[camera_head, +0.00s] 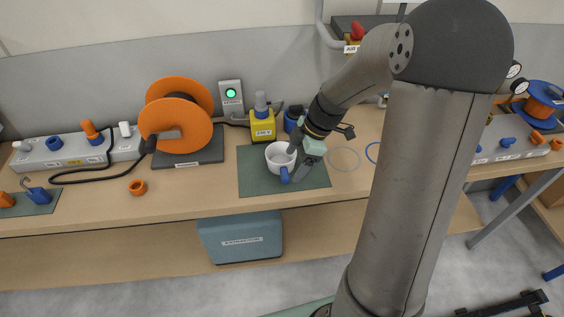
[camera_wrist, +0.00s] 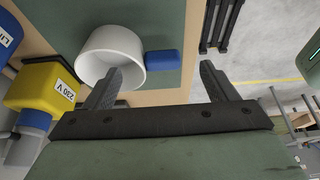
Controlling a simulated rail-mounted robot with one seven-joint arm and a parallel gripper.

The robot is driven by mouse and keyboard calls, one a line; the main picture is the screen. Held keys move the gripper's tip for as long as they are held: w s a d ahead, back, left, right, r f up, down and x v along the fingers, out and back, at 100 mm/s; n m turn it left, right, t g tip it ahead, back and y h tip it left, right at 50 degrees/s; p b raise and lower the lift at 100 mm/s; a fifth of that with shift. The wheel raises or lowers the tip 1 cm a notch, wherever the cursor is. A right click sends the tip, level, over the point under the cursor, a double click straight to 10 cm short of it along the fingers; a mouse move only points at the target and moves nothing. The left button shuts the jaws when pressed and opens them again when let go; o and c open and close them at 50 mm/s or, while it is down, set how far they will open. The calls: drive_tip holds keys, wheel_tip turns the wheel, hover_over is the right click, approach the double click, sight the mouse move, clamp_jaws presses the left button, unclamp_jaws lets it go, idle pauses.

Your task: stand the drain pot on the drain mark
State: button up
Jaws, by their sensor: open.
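The drain pot, a white cup with a blue handle (camera_head: 280,157), stands upright on a dark green mat (camera_head: 255,181) on the bench. In the wrist view the white pot (camera_wrist: 112,52) shows its round opening, with its blue handle (camera_wrist: 161,63) pointing right. My gripper (camera_head: 298,165) is beside the pot at its right. In the wrist view its two dark fingers (camera_wrist: 162,84) are spread apart with nothing between them, and the pot and handle lie just beyond them.
A yellow 230 V box (camera_head: 262,126) stands behind the pot. An orange cable reel (camera_head: 176,125) is at the left, with a loose orange ring (camera_head: 137,187) in front. A blue extraction box (camera_head: 241,238) sits below the bench. The bench between mat and reel is clear.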

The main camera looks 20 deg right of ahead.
sight(287, 171)
drive_tip(key=shift+p+x, duration=0.75)
drive_tip(key=shift+x, duration=2.1)
drive_tip(key=shift+w, duration=0.1)
drive_tip(key=c, duration=1.4)
drive_tip(key=shift+o, duration=0.2)
drive_tip(key=shift+r, duration=0.1)
